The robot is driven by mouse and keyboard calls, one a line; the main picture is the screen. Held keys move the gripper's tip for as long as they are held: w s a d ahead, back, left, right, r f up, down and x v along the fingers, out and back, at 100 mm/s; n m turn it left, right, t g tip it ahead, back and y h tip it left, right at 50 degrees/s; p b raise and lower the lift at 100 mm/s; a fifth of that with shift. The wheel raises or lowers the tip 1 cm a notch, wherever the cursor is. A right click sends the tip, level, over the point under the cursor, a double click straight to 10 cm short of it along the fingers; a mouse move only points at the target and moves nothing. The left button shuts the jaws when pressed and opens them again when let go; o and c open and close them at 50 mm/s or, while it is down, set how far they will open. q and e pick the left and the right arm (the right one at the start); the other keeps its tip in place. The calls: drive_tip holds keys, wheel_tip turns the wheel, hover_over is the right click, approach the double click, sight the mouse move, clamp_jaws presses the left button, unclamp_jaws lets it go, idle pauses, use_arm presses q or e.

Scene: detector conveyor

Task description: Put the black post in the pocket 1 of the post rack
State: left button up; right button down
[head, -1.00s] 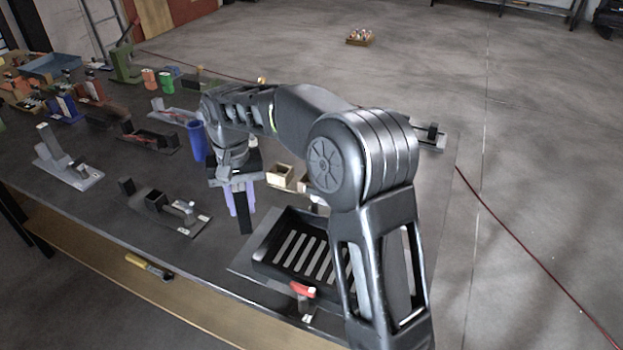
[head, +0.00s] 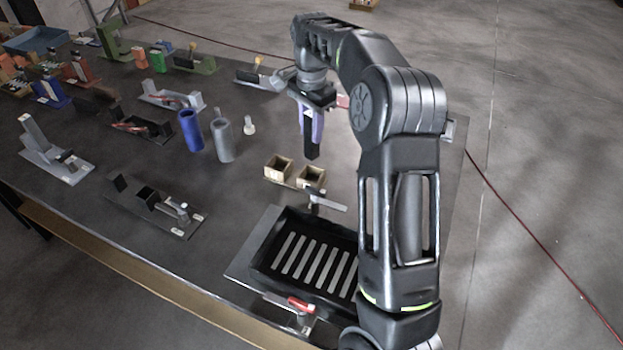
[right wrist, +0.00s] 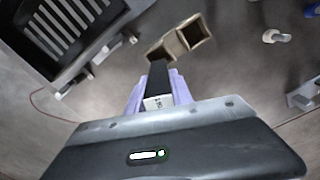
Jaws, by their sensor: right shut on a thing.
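My right gripper (head: 312,128) points down with its purple fingers shut on the black post (head: 312,148), which hangs upright in the air. In the right wrist view the post (right wrist: 158,78) lies between the fingers (right wrist: 157,92) and shows a white label on its near end. The post rack (head: 286,184) is a light wooden holder with two open square pockets, the left one (head: 278,164) and the right one (head: 312,175). Both look empty. In the head view the post's lower end appears just above the right pocket. Pocket numbers cannot be read. My left gripper is out of view.
A slotted black tray (head: 262,262) stands in front of the rack, with a grey-handled piece (head: 326,201) between them. A grey cylinder (head: 223,140), a blue cylinder (head: 190,130) and a small white peg (head: 249,125) stand to the left. Several fixtures fill the left side.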

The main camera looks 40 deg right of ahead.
sight(311, 160)
wheel_tip(311, 160, down, 6)
drive_tip(key=shift+f+p, duration=0.15)
drive_tip(key=shift+p, duration=0.5)
wheel_tip(311, 160, down, 3)
drive_tip(key=shift+r+p, duration=0.1)
drive_tip(key=shift+p, duration=0.4)
drive_tip(key=shift+f, duration=0.45)
drive_tip(key=shift+f, duration=0.1)
drive_tip(key=c, duration=1.1)
unclamp_jaws()
